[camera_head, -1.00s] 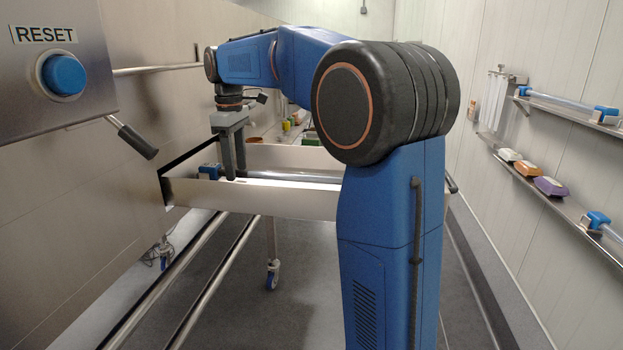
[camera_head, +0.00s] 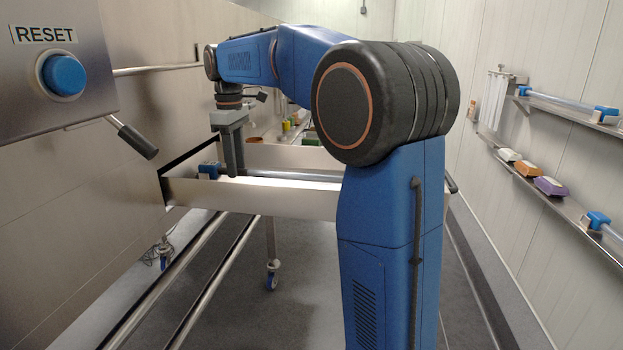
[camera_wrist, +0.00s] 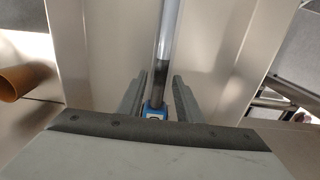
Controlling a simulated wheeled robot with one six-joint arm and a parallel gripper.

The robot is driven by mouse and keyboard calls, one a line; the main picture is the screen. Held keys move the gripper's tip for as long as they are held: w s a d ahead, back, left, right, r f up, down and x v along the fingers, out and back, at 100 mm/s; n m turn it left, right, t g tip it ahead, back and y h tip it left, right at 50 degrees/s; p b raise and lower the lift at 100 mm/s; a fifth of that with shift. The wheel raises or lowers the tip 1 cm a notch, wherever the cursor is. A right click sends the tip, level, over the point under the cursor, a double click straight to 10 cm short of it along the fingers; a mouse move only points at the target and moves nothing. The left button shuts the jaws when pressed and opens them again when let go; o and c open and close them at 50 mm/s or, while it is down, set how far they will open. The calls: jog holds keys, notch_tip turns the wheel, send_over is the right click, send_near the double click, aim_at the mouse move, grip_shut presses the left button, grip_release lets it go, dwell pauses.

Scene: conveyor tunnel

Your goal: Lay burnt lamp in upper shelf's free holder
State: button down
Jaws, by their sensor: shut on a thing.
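The burnt lamp (camera_head: 290,175) is a long, clear tube lying across the open metal drawer. In the wrist view its tube (camera_wrist: 165,35) has a blackened stretch near a blue end piece (camera_wrist: 154,109). My gripper (camera_head: 233,168) reaches down into the drawer near the lamp's left end and is shut on the lamp. Its two fingers flank the tube in the wrist view (camera_wrist: 157,95). The upper shelf (camera_head: 565,110) on the right wall carries a tube between blue holders (camera_head: 605,114). I cannot make out a free holder there.
The drawer's front wall (camera_head: 265,200) stands close to my gripper. A lower shelf (camera_head: 570,212) bears several small boxes and a blue holder (camera_head: 597,220). White tubes (camera_head: 494,98) stand in a wall rack. A RESET button panel (camera_head: 65,75) is at left.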

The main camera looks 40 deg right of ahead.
jog(key=shift+r, duration=1.3)
jog(key=shift+r, duration=1.6)
jog(key=shift+f, duration=2.55)
jog(key=shift+a, duration=0.1)
